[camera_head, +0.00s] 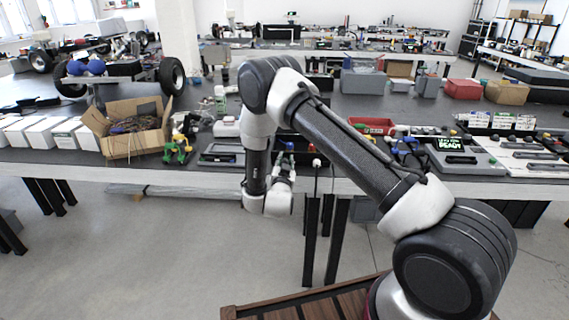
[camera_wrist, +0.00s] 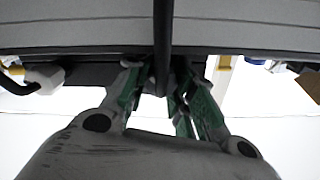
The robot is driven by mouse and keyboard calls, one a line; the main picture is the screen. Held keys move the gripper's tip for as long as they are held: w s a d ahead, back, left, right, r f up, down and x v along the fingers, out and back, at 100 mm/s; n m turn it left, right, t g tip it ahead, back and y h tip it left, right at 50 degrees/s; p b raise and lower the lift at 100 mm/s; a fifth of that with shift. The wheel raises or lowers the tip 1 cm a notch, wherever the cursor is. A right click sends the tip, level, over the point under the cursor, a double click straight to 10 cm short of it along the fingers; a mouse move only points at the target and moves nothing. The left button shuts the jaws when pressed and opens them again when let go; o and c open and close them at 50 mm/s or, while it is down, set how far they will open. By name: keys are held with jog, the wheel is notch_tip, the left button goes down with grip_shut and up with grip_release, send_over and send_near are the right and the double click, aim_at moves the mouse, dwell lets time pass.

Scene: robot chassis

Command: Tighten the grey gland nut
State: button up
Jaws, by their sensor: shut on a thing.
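In the wrist view my gripper (camera_wrist: 163,100) has its green-padded fingers on either side of the lower end of a black cable (camera_wrist: 163,40). The fingers are closed on the grey gland nut at that end, just below the edge of a grey panel (camera_wrist: 75,35). The nut is mostly hidden between the fingers, so how far it is screwed in cannot be told. In the head view my gripper (camera_head: 284,176) is at the front edge of the workbench, and the nut cannot be made out there.
The dark workbench (camera_head: 350,107) is crowded. An open cardboard box (camera_head: 127,145) and a yellow-green object (camera_head: 178,150) stand left of my arm. A red tray (camera_head: 372,125) and a device with a green "READY" display (camera_head: 452,144) are to the right. The floor in front is clear.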

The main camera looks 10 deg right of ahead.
jog(key=o, duration=1)
jog(key=shift+o, duration=0.2)
jog(key=v, duration=1.2)
